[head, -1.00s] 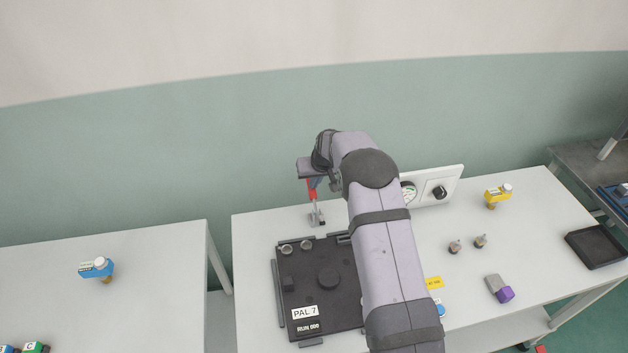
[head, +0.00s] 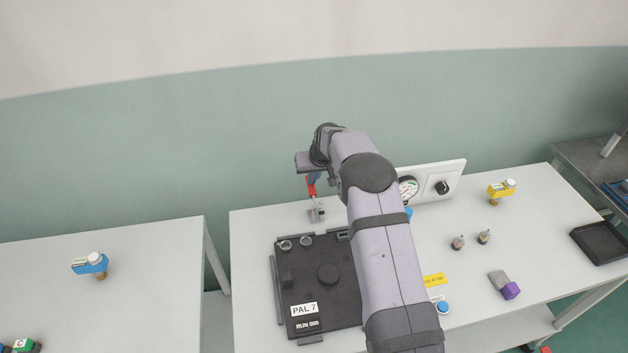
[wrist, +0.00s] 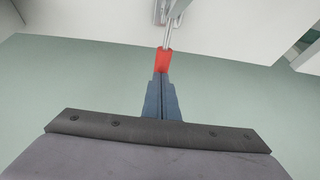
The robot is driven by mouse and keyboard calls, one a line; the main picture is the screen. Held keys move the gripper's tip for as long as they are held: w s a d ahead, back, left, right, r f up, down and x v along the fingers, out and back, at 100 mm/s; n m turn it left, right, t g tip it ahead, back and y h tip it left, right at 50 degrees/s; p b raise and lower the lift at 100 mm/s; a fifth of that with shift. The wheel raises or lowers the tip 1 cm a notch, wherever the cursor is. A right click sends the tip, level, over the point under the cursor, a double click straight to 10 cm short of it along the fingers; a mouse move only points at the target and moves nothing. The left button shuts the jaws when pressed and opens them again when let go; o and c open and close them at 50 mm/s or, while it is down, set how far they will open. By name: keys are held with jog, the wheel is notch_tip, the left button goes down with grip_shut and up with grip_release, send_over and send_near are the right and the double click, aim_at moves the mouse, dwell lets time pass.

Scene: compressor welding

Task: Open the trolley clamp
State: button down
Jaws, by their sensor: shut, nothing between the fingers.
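The trolley clamp (head: 316,213) stands at the back edge of the middle bench, just behind the black pallet marked PAL 7 (head: 290,323). Its red handle (head: 311,186) points up in the head view. It also shows in the wrist view as a red grip (wrist: 163,62) on a metal lever (wrist: 169,33). My gripper (wrist: 162,76) is shut and empty, with its blue-grey fingertips right at the end of the red grip. I cannot tell whether they touch it. In the head view my gripper (head: 314,178) is partly hidden by my wrist.
A white panel with a gauge (head: 408,189) and a black knob (head: 442,187) stands right of my arm. A yellow-topped part (head: 500,189), small fittings (head: 458,243), a grey-purple block (head: 506,287) and a black tray (head: 598,244) are further right. My arm crosses over the pallet's right side.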

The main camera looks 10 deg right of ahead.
jog(key=shift+s+f, duration=0.15)
jog(key=shift+f, duration=0.25)
jog(key=shift+r+p, duration=0.3)
jog(key=shift+r, duration=0.05)
jog(key=w+r+b+v, duration=0.1)
jog(key=w+v, duration=0.1)
jog(key=v, duration=1.1)
jog(key=shift+d+r+b, duration=0.3)
jog(key=shift+r+b, duration=0.05)
jog(key=shift+r, duration=0.05)
jog(key=s+a+f+g, duration=0.1)
jog(key=s+f+g, duration=0.1)
jog(key=s, duration=1.7)
jog(key=s+a+f+g, duration=0.1)
jog(key=s+f+g, duration=0.2)
jog(key=s, duration=1.7)
notch_tip(320, 180, down, 2)
jog(key=shift+s+f+h, duration=0.15)
jog(key=shift+f+h, duration=0.05)
jog(key=shift+h, duration=0.2)
